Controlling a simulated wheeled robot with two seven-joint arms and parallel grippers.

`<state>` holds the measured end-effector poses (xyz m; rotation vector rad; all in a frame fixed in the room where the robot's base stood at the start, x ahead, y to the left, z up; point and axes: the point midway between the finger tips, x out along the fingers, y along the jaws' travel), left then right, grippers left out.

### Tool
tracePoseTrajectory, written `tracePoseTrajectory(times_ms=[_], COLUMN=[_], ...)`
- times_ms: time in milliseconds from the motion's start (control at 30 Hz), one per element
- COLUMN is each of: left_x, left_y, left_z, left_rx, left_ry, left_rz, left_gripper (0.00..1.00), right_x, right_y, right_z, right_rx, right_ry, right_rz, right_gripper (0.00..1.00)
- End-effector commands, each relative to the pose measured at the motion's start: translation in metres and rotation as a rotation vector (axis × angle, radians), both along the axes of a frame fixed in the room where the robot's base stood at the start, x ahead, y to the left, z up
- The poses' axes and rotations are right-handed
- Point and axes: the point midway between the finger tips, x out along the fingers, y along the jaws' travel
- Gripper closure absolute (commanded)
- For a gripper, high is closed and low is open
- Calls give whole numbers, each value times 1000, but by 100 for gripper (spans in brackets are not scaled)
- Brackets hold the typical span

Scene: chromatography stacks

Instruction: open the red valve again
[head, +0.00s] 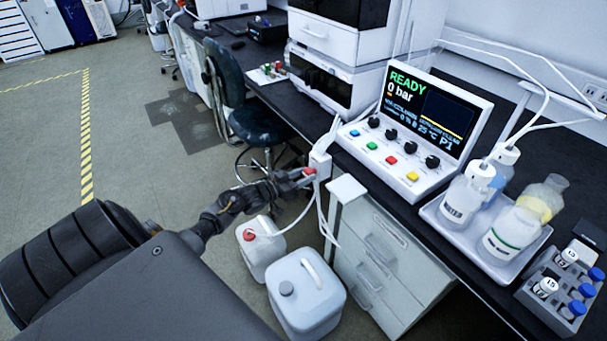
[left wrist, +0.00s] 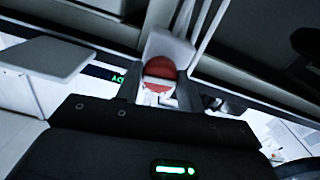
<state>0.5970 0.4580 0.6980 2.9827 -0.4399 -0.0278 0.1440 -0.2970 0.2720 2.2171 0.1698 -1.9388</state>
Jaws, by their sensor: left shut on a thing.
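The red valve (head: 309,172) is on a white block (head: 320,163) at the front edge of the dark bench, with white tubes running from it. My left gripper (head: 306,174) reaches in from the left and is shut on the valve. In the left wrist view the red valve (left wrist: 159,69) sits between the two dark fingers (left wrist: 158,88), with the white block behind it. Part of the valve is hidden by the fingers. My right gripper is not in view.
A control panel (head: 411,128) reads READY and 0 bar. A white tray (head: 470,238) holds bottles. A vial rack (head: 546,306) stands at the right. Two jugs, one red-capped (head: 261,246) and one grey-capped (head: 304,292), stand on the floor below. A chair (head: 250,112) is behind my arm.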

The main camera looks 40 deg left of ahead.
Motion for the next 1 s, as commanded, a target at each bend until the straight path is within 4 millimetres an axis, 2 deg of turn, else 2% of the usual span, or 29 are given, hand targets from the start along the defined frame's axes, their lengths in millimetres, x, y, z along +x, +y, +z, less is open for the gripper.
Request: tracePoseTrajectory(times_ms=[267,1000], left_x=[1,1], left_y=[0,0], left_z=[4,3], left_rx=[-233,-907], left_ry=[71,272], left_rz=[3,1], left_gripper=[85,85], right_x=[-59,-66], right_y=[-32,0], right_z=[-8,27], right_rx=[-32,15], right_ry=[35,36], right_rz=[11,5], right_gripper=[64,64])
